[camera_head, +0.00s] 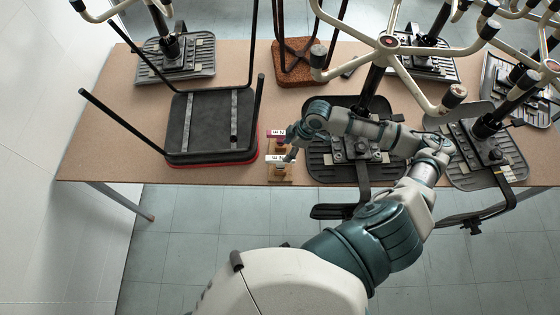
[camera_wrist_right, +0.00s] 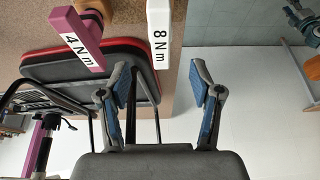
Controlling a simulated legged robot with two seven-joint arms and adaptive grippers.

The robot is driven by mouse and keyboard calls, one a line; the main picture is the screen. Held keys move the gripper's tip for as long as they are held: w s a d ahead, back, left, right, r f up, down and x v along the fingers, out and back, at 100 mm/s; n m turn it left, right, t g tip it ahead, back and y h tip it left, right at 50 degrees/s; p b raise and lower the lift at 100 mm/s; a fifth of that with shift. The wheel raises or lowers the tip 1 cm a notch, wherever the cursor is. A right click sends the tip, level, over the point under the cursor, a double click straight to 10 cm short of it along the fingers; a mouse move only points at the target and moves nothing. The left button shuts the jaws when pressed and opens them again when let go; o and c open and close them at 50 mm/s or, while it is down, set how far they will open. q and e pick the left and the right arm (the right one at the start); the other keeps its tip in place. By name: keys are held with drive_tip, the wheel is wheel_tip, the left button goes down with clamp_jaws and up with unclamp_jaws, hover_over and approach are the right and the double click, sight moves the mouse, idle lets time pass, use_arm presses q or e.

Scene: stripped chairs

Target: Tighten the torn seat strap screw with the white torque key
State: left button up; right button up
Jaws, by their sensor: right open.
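The white torque key (camera_wrist_right: 160,28), marked 8 Nm, stands beside the pink key (camera_wrist_right: 84,37), marked 4 Nm, in the right wrist view. In the head view small labels mark both keys near the table's front edge, by a wooden holder (camera_head: 280,175). My right gripper (camera_wrist_right: 163,82) is open and empty; the white key is ahead of its fingers, apart from them. In the head view it is near the keys (camera_head: 292,140), partly hidden. An upturned black seat with a red edge (camera_head: 212,158) has two grey straps; I cannot make out a tear or its screw. My left gripper is out of view.
The brown table (camera_head: 100,140) carries several upturned chair parts. A black seat plate (camera_head: 325,165) lies right of the keys, under my right arm. A white star base (camera_head: 390,45) rises above it. The table's left end is clear. A white wall (camera_head: 40,120) stands at left.

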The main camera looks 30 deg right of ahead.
sight(278, 162)
drive_tip(key=x, duration=0.4)
drive_tip(key=shift+w+f, duration=0.15)
drive_tip(key=shift+f, duration=0.2)
drive_tip(key=shift+a+f, duration=0.35)
drive_tip(key=shift+f, duration=0.15)
drive_tip(key=x, duration=0.3)
drive_tip(key=shift+a+f+p, duration=0.1)
drive_tip(key=shift+f+p, duration=0.2)
drive_tip(key=shift+f, duration=0.05)
drive_tip(key=shift+w+f, duration=0.2)
drive_tip(key=shift+f, duration=0.3)
drive_tip(key=c, duration=1.2)
clamp_jaws()
drive_tip(key=shift+r, duration=0.15)
